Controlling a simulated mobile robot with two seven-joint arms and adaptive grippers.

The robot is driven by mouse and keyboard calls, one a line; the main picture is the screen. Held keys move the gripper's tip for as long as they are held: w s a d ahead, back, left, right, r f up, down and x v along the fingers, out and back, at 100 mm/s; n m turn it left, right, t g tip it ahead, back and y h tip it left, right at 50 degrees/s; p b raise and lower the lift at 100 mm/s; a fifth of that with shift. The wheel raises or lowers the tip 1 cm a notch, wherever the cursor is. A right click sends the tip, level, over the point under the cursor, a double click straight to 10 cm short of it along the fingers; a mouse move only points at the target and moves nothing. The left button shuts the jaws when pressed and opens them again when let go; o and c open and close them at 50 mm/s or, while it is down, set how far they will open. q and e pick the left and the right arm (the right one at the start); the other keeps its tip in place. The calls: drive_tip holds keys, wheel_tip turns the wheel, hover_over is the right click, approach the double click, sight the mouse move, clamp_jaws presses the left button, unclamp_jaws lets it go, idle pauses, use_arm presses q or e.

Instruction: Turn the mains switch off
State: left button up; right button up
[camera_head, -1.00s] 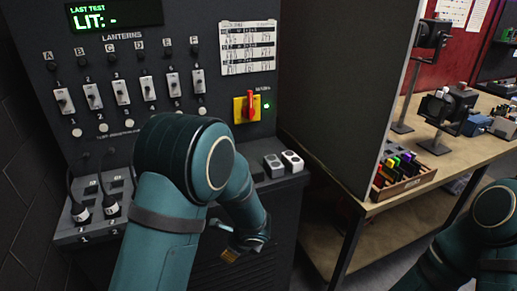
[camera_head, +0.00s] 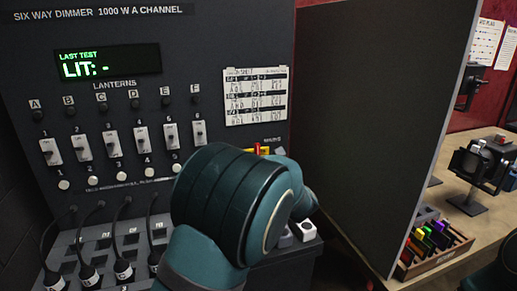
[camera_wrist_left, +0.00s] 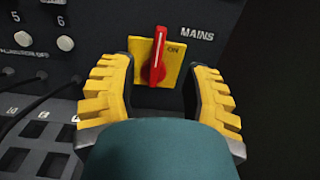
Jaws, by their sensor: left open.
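The mains switch is a red handle (camera_wrist_left: 158,56) on a yellow plate (camera_wrist_left: 170,70), on the front of the dark dimmer panel. In the left wrist view the handle stands nearly upright, tilted slightly, with "ON" printed to its right and "MAINS" beside the plate. My left gripper (camera_wrist_left: 163,85) is open, its yellow fingers on either side of the plate, with nothing between them but the view of the switch. I cannot tell whether the fingers touch the panel. In the head view my left arm hides most of the switch; only the red top (camera_head: 257,149) shows.
The dimmer panel carries a green display (camera_head: 108,63), a row of sliders (camera_head: 113,143), a paper chart (camera_head: 255,96) and plugged cables below. A white-buttoned box (camera_head: 306,230) is at the panel's lower right. A dark partition (camera_head: 370,120) and a bench stand to the right.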

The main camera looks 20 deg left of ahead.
sight(258, 148)
use_arm(q)
drive_tip(key=x, duration=1)
drive_tip(key=shift+w+a, duration=0.15)
drive_tip(key=shift+a, duration=0.05)
drive_tip(key=shift+c, duration=0.4)
clamp_jaws()
